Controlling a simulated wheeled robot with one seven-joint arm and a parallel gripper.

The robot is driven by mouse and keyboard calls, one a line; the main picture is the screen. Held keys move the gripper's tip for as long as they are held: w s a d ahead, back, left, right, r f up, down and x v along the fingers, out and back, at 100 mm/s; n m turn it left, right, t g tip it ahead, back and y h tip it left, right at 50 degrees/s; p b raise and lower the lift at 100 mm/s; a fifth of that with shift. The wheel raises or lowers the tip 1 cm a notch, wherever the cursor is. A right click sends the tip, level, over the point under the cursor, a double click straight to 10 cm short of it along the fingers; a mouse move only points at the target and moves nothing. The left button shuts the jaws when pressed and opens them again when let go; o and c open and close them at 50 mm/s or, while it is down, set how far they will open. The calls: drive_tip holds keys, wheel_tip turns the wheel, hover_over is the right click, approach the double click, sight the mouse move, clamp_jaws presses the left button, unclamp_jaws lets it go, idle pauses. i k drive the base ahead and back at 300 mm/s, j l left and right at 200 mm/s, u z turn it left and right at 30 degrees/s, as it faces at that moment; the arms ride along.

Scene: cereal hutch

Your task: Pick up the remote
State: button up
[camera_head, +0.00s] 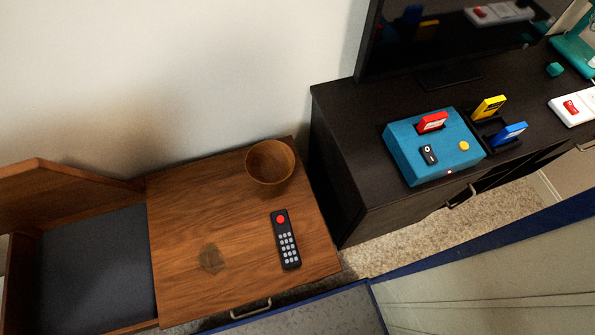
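The remote (285,239) is black with a red round button at its far end and rows of grey buttons. It lies flat on the right part of the wooden table top (180,235), below the bowl in the picture and apart from it. My gripper is not in view.
A brown wooden bowl (270,162) stands at the table's back right. A dark cabinet (345,150) to the right carries a blue box (410,160) with a red cartridge, other cartridges, and a screen (440,40). A wooden seat with a dark cushion (95,265) adjoins at left. The table's front left is clear.

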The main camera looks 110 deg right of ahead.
sight(288, 244)
drive_tip(key=k+j+z, duration=0.15)
drive_tip(key=z, duration=0.3)
drive_tip(key=k+z, duration=0.4)
drive_tip(key=k+l+z, duration=0.15)
drive_tip(key=k, duration=0.3)
drive_tip(key=k+z, duration=0.15)
drive_tip(key=k, duration=0.3)
drive_tip(key=k+l+z, duration=0.15)
drive_tip(key=k, duration=0.3)
drive_tip(key=k+l+z, duration=0.15)
drive_tip(key=k+l, duration=0.45)
drive_tip(key=k, duration=0.2)
drive_tip(key=k+l, duration=0.25)
drive_tip(key=k, duration=0.2)
drive_tip(key=k+l, duration=0.2)
drive_tip(key=k, duration=0.3)
drive_tip(key=i+u, duration=0.15)
drive_tip(key=u, duration=0.6)
drive_tip(key=i+l+u, duration=0.2)
drive_tip(key=i+u, duration=0.2)
drive_tip(key=i+l+u, duration=0.4)
drive_tip(key=i+l, duration=0.5)
drive_tip(key=i, duration=0.2)
